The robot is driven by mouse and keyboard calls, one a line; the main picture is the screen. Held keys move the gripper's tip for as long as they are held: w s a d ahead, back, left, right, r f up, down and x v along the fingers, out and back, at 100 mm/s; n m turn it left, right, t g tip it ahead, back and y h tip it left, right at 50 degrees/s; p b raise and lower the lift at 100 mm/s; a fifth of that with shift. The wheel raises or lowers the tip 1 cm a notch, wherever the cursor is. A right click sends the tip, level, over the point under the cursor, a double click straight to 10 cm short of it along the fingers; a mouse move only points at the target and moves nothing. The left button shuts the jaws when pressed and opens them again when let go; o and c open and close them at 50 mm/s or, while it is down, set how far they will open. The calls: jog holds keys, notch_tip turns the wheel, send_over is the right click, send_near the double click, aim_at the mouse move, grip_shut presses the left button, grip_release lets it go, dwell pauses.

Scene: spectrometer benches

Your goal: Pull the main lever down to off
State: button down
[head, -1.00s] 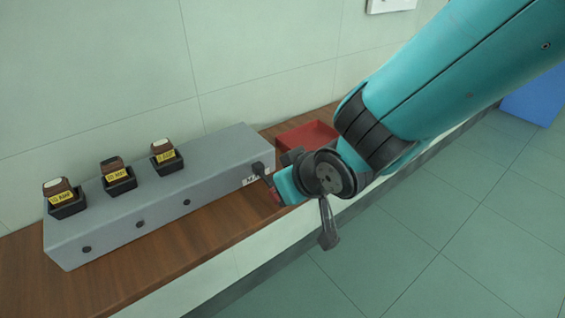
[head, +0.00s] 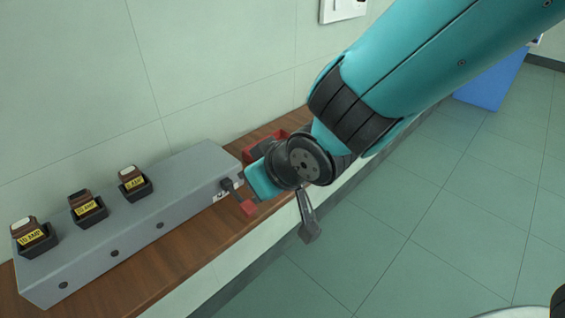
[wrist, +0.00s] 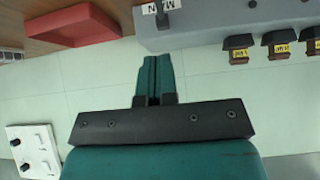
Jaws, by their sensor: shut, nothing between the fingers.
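The grey box (head: 140,225) lies along the wooden shelf, with the main lever (head: 228,184), a small black part, on its right end beside a white label. In the wrist view the lever (wrist: 162,18) stands at the top in front of the label. My gripper (wrist: 155,62) is shut and empty, its teal fingers pointing at the lever with a gap in the picture. In the head view my gripper (head: 256,181) is just right of the lever. A red piece (head: 248,207) shows below it; I cannot tell whether it belongs to the lever.
Three fuses labelled in amps, one of them here (head: 88,206), sit in black holders on the box. A red tray (head: 262,143) lies on the shelf behind my gripper. A white wall panel (head: 343,8) is above.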

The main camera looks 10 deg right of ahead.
jog(key=f+v, duration=0.1)
jog(key=v, duration=0.7)
jog(key=shift+s+d+r, duration=0.2)
jog(key=shift+s+d, duration=0.2)
jog(key=shift+s, duration=0.05)
jog(key=shift+d, duration=0.1)
